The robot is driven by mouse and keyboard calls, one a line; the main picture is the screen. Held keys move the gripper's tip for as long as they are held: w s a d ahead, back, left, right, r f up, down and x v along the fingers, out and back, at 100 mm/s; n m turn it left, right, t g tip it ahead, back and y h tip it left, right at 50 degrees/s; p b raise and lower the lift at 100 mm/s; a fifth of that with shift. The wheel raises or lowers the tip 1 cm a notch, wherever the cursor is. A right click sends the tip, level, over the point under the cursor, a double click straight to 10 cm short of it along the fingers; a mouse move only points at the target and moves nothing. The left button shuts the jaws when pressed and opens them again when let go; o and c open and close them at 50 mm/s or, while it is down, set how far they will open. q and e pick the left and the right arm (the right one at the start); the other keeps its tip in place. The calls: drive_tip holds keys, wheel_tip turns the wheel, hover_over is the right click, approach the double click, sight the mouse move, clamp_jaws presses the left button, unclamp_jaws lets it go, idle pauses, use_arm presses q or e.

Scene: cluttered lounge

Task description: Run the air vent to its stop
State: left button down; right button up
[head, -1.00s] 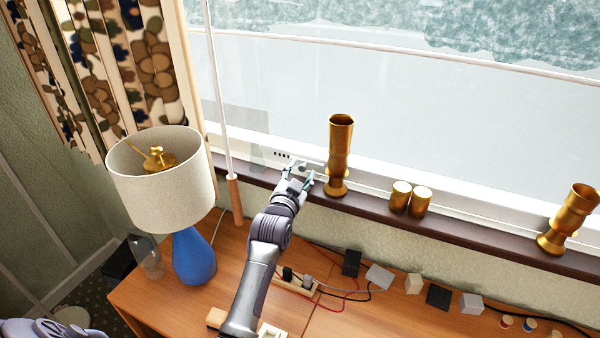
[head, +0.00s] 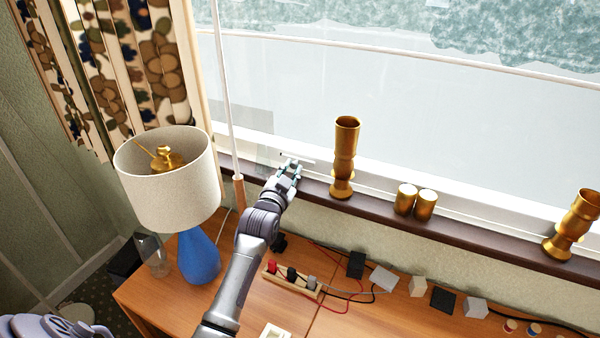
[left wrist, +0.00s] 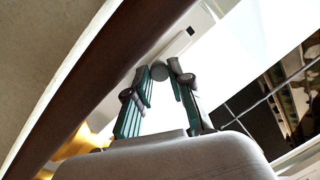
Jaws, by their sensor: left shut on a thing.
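The air vent (head: 301,159) is a small white strip low on the white window frame, left of the tall gold vase. My left gripper (head: 291,168) reaches up to it over the dark sill. In the left wrist view, the fingers (left wrist: 159,75) are shut on a small round grey knob (left wrist: 160,70) of the vent. The fingers hide part of the vent in the head view. No dark slots show on it now. My right gripper is not in view.
A tall gold vase (head: 345,160) stands on the sill close right of the gripper, with two small gold cups (head: 405,199) beyond. A white-shaded lamp (head: 167,190) stands at left. A thin white rod (head: 225,90) hangs left of the vent. A power strip (head: 291,283) lies below.

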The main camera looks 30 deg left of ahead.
use_arm(q)
drive_tip(key=shift+d, duration=0.1)
drive_tip(key=c, duration=1)
unclamp_jaws()
wheel_tip(320, 180, up, 10)
drive_tip(key=shift+f, duration=0.1)
